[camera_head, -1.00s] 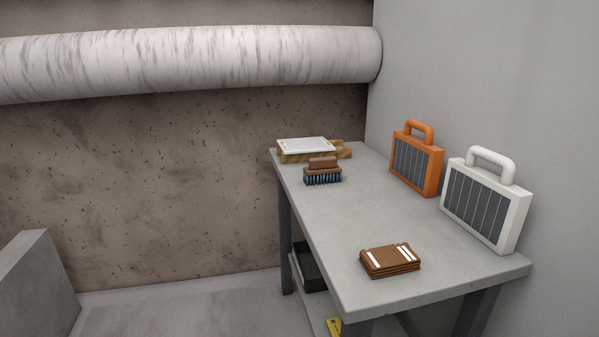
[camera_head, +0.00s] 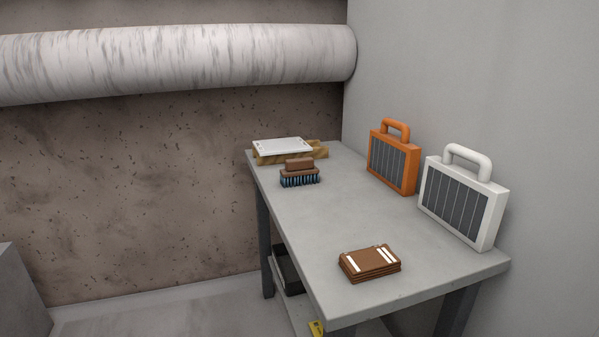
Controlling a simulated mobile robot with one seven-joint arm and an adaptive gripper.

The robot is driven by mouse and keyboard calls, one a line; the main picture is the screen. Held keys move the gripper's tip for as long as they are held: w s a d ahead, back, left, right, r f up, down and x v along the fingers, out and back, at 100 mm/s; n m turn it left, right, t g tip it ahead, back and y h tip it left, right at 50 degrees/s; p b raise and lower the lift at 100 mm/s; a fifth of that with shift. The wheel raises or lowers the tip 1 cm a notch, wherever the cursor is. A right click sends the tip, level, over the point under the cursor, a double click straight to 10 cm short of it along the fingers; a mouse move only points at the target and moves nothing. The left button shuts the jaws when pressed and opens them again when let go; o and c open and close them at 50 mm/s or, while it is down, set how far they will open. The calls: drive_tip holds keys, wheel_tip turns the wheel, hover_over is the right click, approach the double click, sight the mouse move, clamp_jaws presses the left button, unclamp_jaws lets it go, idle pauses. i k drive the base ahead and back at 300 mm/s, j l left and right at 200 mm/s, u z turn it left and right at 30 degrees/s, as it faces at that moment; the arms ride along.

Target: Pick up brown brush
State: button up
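The brown brush (camera_head: 299,173) stands on the grey table (camera_head: 310,222), toward its far left part. It has a brown block and grip on top and dark blue bristles facing down. It sits just in front of a wooden tray with a white item on it. My gripper is not in view.
The wooden tray (camera_head: 318,152) holds a flat white item (camera_head: 282,145). An orange case (camera_head: 393,160) and a white case (camera_head: 462,199) stand along the right wall. A brown stack (camera_head: 369,263) lies near the front edge. The table's middle is clear. A black bin (camera_head: 287,270) is below.

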sight(298, 171)
drive_tip(key=i+j+z, duration=0.15)
drive_tip(key=i+j, duration=0.25)
drive_tip(key=i+j+z, duration=0.15)
drive_tip(key=i+j, duration=0.2)
drive_tip(key=j, duration=0.2)
